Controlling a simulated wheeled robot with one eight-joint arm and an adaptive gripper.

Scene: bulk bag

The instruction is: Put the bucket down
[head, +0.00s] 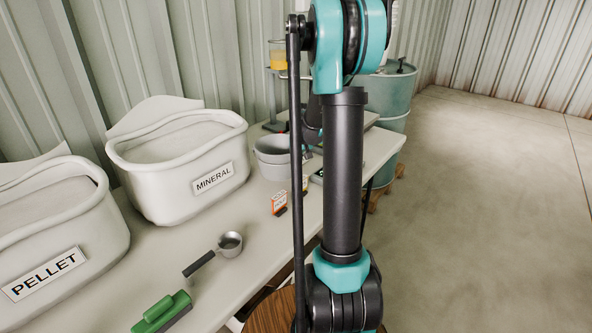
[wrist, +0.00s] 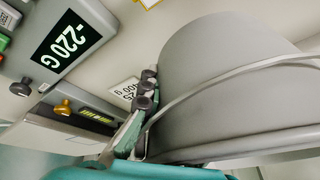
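The grey bucket (wrist: 225,75) fills the right half of the wrist view, with its thin wire handle (wrist: 225,88) across its side. In the head view the bucket (head: 271,156) shows beside my arm, over the back part of the table; its right side is hidden. I cannot clearly tell whether the bucket's base touches anything.
A scale display (wrist: 67,39) reads -220 G, left of the bucket. On the table (head: 245,275) stand the MINERAL bin (head: 180,180) and PELLET bin (head: 60,245), with a scoop (head: 229,244), green brush (head: 163,312) and small orange box (head: 279,202). A blue-green drum (head: 392,95) stands behind.

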